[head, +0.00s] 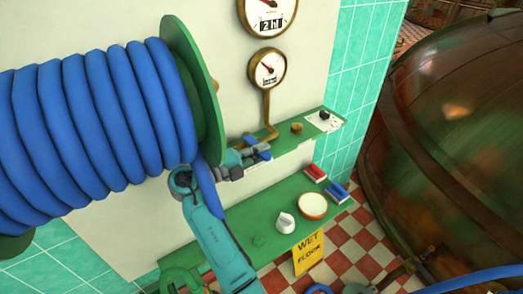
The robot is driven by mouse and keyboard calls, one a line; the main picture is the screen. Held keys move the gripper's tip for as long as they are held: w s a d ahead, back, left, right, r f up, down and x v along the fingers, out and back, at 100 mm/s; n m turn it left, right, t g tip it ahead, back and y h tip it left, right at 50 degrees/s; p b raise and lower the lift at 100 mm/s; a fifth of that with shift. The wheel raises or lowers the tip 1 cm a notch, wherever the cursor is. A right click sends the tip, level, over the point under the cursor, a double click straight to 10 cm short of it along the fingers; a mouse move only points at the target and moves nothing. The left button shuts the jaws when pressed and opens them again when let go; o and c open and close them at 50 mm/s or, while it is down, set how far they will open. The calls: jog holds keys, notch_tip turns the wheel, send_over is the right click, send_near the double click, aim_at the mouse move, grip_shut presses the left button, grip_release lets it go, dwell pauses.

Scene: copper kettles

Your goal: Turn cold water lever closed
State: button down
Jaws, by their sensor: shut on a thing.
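The cold water lever, a small blue handle (259,152), is at the left end of the upper green ledge, beside a copper pipe (268,118). My gripper (246,154) reaches it from the left, just right of the hose reel, and is shut on the blue lever. The fingertips are small and partly merge with the lever, so the lever's exact angle is hard to tell. My teal arm comes up from the bottom and hides part of the lower shelf.
A large blue hose reel (95,115) with a green flange (200,90) crowds the left. Gauges (267,69) hang above the ledge. The lower green shelf (258,212) holds red and blue blocks, a round pot (312,205) and a white knob (285,222). A copper kettle (450,150) fills the right.

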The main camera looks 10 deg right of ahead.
jog(key=shift+s+d+f, duration=0.1)
jog(key=shift+d, duration=0.15)
jog(key=c, duration=1.2)
grip_release()
jog(key=shift+o, duration=0.2)
jog(key=shift+a, duration=0.1)
jog(key=v, duration=1.2)
